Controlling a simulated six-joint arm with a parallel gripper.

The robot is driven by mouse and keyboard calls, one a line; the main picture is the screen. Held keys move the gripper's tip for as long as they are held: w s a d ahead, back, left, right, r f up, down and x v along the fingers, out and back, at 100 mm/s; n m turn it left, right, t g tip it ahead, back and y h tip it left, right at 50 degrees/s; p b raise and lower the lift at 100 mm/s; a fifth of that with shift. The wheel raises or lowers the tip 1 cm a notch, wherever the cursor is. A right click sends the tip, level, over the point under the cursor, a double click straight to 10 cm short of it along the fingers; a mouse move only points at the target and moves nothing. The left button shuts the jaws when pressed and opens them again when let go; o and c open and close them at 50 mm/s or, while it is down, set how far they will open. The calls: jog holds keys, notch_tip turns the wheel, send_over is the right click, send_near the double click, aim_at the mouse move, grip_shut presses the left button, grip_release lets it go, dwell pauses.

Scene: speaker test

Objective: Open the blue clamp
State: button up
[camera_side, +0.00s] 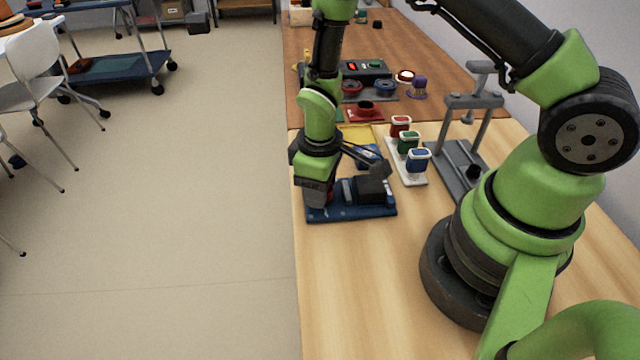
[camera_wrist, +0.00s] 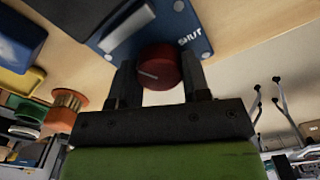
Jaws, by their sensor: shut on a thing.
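The blue clamp is a flat blue base (camera_side: 350,213) with a dark block (camera_side: 372,190) on it, near the left edge of the light wooden table in the side view. My gripper (camera_side: 316,197) is lowered at the left end of this base. In the wrist view the blue base (camera_wrist: 203,44) carries a red round knob (camera_wrist: 160,66) with a pale line on its face, and white lettering beside it that seems to read SHUT. My gripper (camera_wrist: 158,80) has one finger on each side of the knob and is shut on it. The clamp's dark block partly shows at the wrist view's top.
Behind the clamp stand a white rack (camera_side: 413,178) with red, green and blue-topped containers and a grey press-like frame (camera_side: 466,158) to the right. A yellow-and-blue item (camera_side: 362,136) lies close behind my gripper. The table's front is clear.

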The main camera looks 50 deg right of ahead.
jog(key=n, duration=0.3)
jog(key=shift+n, duration=2.2)
jog(key=o, duration=0.7)
jog(key=shift+c, duration=0.2)
jog(key=shift+r, duration=0.15)
notch_tip(320, 180, up, 10)
jog(key=shift+f, duration=0.15)
